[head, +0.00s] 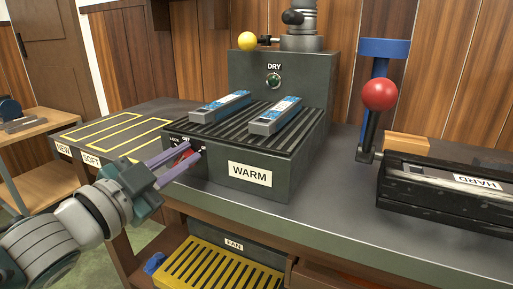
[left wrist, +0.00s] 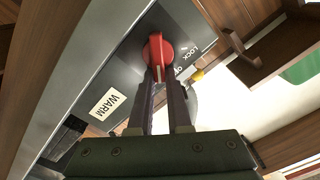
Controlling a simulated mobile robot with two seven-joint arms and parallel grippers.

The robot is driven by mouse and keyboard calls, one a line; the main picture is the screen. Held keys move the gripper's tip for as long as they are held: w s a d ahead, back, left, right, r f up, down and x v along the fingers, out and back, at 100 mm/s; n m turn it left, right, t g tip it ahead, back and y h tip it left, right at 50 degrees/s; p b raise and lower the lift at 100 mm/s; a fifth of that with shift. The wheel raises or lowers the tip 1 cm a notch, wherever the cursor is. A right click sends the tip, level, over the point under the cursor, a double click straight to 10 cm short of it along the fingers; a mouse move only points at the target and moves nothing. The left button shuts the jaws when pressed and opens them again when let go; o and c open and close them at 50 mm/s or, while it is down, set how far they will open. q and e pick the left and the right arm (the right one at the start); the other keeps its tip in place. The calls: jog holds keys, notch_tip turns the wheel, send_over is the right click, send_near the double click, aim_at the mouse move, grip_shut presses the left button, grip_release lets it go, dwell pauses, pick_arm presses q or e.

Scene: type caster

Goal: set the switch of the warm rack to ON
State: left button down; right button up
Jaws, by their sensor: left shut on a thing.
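The warm rack (head: 262,165) is a dark box with a ribbed top and a WARM label on its front, standing on the workbench. Its red switch (left wrist: 158,52) is a rotary knob on the front panel, beside the LOCK marking; another marking next to it is partly hidden. My left gripper (head: 190,156) reaches in from the left at the rack's front left. Its two purple-grey fingers are shut on the red knob, as the left wrist view (left wrist: 160,78) also shows. My right gripper is in neither view.
Two blue-and-grey bars (head: 220,105) lie on the rack's top. The DRY unit (head: 284,75) stands behind. A black HARD fixture (head: 450,190) with a red ball lever (head: 380,94) is at right. A yellow slatted FAN unit (head: 218,268) is below. The yellow-outlined left bench area (head: 110,125) is bare.

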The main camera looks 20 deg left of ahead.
pick_arm(q)
jog(key=shift+s+f+m, duration=0.1)
jog(key=shift+f+m, duration=0.55)
jog(key=shift+m, duration=0.85)
jog(key=c, duration=1.1)
grip_release()
jog(key=shift+o, duration=1.2)
jog(key=shift+a, duration=0.15)
jog(key=shift+r, duration=0.15)
jog(key=shift+s, duration=0.1)
jog(key=s+p, duration=0.1)
jog(key=s, duration=0.8)
jog(key=shift+s+a, duration=0.35)
jog(key=shift+s, duration=0.05)
